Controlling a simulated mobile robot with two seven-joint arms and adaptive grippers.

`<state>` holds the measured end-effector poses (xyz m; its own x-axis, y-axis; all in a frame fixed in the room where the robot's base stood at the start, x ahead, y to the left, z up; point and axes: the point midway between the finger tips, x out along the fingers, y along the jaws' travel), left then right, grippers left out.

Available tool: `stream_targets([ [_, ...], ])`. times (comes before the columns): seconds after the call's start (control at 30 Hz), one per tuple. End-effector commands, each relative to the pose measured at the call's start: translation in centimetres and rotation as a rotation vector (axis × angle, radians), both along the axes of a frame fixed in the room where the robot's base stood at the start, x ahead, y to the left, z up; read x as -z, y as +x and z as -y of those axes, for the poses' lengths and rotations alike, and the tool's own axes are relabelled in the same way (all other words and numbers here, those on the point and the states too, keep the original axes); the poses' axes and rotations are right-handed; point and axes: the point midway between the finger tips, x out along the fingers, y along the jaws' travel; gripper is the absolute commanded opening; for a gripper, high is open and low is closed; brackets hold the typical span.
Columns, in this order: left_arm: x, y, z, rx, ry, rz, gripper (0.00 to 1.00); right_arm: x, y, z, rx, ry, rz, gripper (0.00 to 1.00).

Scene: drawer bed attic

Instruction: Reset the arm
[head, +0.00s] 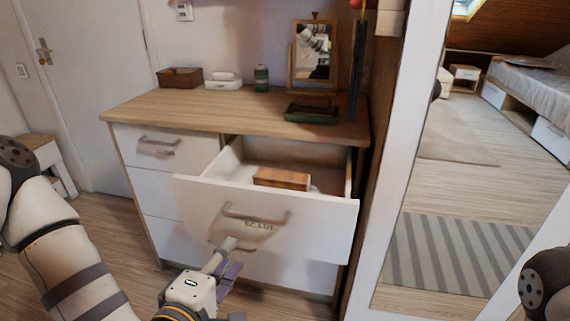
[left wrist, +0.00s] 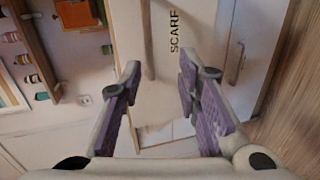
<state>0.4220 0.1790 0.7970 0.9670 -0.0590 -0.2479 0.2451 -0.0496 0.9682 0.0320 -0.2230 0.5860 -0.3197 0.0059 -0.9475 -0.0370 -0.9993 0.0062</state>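My left arm (head: 75,270) comes in from the left. My left gripper (head: 228,262) is in front of the open top-right drawer (head: 310,225), close to its metal handle (head: 270,222). In the left wrist view the two purple-padded fingers (left wrist: 160,78) are spread apart with nothing held between them. The drawer front, labelled SCARF, and its handle (left wrist: 150,40) lie just beyond the fingertips; I cannot tell if they touch. Only a dark part of my right arm (head: 545,285) shows at the right edge; its gripper is out of view.
The pulled-out drawer holds a brown box (head: 282,178). The dresser top (head: 220,108) carries a basket (head: 180,77), a white tissue box (head: 223,82), a green bottle (head: 261,77), a mirror (head: 313,57) and a dark green tray (head: 312,115). A tall white-framed mirror (head: 400,190) stands close at right.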

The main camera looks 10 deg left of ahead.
Motion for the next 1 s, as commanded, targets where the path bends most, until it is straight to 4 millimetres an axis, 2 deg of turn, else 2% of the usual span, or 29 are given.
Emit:
stream_targets([
  [0.07, 3.2, -2.3, 1.7, 0.117, 0.109, -0.127, 0.31, -0.5, 0.5, 0.0, 0.0, 0.0, 0.015, 0.4],
  [0.17, 9.5, -8.6, 3.6, 0.373, 0.335, -0.383, 0.31, -1.3, 1.2, 0.0, 0.001, 0.0, 0.041, 0.4],
  [0.2, 11.9, -11.9, 3.7, 0.491, 0.427, -0.49, 0.31, -1.6, 1.5, 0.0, 0.001, 0.0, 0.051, 0.4],
  [0.27, 14.8, -17.0, 3.2, 0.666, 0.555, -0.644, 0.31, -2.0, 2.0, 0.0, 0.001, 0.0, 0.066, 0.4],
  [0.3, 16.2, -20.4, 2.4, 0.782, 0.63, -0.741, 0.31, -2.3, 2.2, 0.0, 0.001, 0.0, 0.076, 0.4],
  [0.4, 17.9, -27.9, -0.3, 1.04, 0.773, -0.945, 0.31, -2.8, 2.8, 0.0, 0.002, 0.0, 0.097, 0.4],
  [0.5, 18.1, -32.8, -2.8, 1.222, 0.849, -1.086, 0.31, -3.2, 3.2, 0.0, 0.002, 0.0, 0.11, 0.4],
  [0.63, 17.8, -35.6, -4.4, 1.33, 0.881, -1.17, 0.31, -3.3, 3.3, 0.0, 0.002, 0.0, 0.114, 0.4],
  [1.0, 17.8, -35.9, -4.4, 1.34, 0.879, -1.177, 0.31, -3.2, 3.2, 0.0, 0.003, 0.0, 0.111, 0.4],
])
